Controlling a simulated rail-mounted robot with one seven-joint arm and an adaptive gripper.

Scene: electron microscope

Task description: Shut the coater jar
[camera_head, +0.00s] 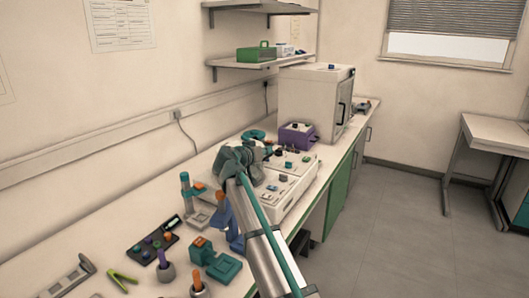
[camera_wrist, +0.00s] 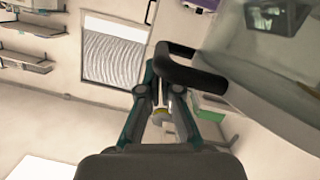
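In the wrist view a black loop handle (camera_wrist: 190,67) stands close to my gripper's fingertips (camera_wrist: 162,85). It adjoins a large translucent body (camera_wrist: 262,85) at the right, which I take for the coater jar; dark shapes show through it. My gripper's two teal fingers are apart with a gap between them, and the handle overlaps the fingertip area. I cannot tell whether they touch. In the head view my gripper (camera_head: 237,160) is over the white instrument console (camera_head: 290,205) on the bench. The jar is not clearly distinguishable there, and my arm hides part of the console.
A white cabinet (camera_head: 312,98) with a dark handle and a purple box (camera_head: 297,135) stand behind the console. Tools, a dark tray (camera_head: 152,244) and teal blocks (camera_head: 216,262) lie on the near bench. Shelves (camera_head: 262,62) are on the wall.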

